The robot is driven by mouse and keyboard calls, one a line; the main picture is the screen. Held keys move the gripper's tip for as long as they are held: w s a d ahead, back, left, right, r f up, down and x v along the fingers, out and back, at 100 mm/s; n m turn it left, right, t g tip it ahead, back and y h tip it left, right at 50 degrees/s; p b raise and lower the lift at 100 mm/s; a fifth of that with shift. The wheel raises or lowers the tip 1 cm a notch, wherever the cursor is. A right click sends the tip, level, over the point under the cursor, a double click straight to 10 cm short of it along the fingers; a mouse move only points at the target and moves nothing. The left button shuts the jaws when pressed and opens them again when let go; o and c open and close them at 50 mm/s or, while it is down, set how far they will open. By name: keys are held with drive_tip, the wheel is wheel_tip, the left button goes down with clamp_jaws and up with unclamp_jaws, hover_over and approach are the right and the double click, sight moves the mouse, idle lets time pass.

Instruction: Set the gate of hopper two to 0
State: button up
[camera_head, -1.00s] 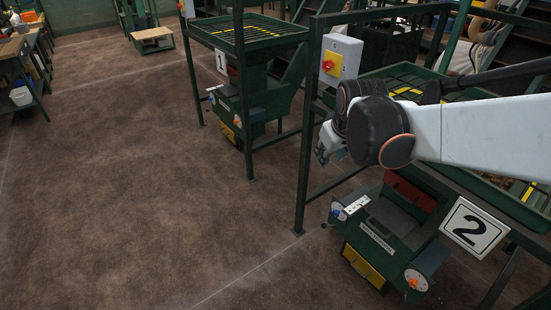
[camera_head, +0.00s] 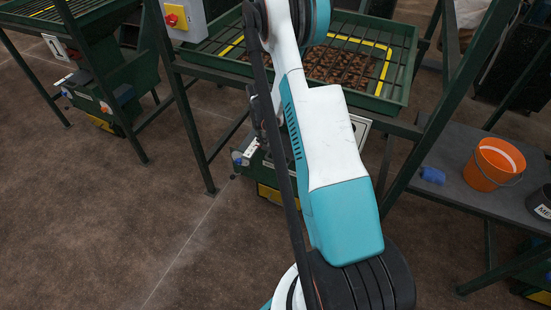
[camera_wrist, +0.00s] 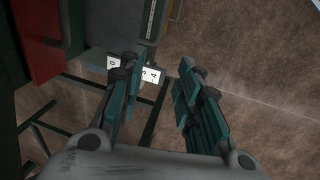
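Hopper two's green lower body (camera_head: 268,172) stands under a grated tray (camera_head: 395,90) in the head view, largely hidden behind my arm. Only a white edge of its number sign (camera_head: 361,130) shows. In the wrist view, a white gate scale (camera_wrist: 150,76) with black digits, 0 at left and 3 and 4 at right, lies beside the green body (camera_wrist: 85,22). My gripper (camera_wrist: 158,67) is open, its teal fingers apart. The left finger overlaps the scale's middle. Dark parts there blend with the fingertip, so I cannot tell the gate lever's position or any contact.
A switch box (camera_head: 180,18) with a red knob is on the frame at upper left. Hopper one (camera_head: 105,85) stands farther left. An orange bucket (camera_head: 494,164) and a blue roll (camera_head: 433,175) are on a dark table at right. Floor at lower left is clear.

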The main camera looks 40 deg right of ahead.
approach(276, 162)
drive_tip(key=shift+g, duration=0.3)
drive_tip(key=f+b, duration=0.1)
drive_tip(key=f, duration=0.1)
drive_tip(key=w+d+f+b, duration=0.1)
drive_tip(key=f+b, duration=0.1)
drive_tip(key=f, duration=0.1)
drive_tip(key=f+b, duration=0.2)
drive_tip(key=shift+w+d+f, duration=0.15)
drive_tip(key=shift+d+f, duration=0.15)
drive_tip(key=shift+f, duration=0.1)
clamp_jaws()
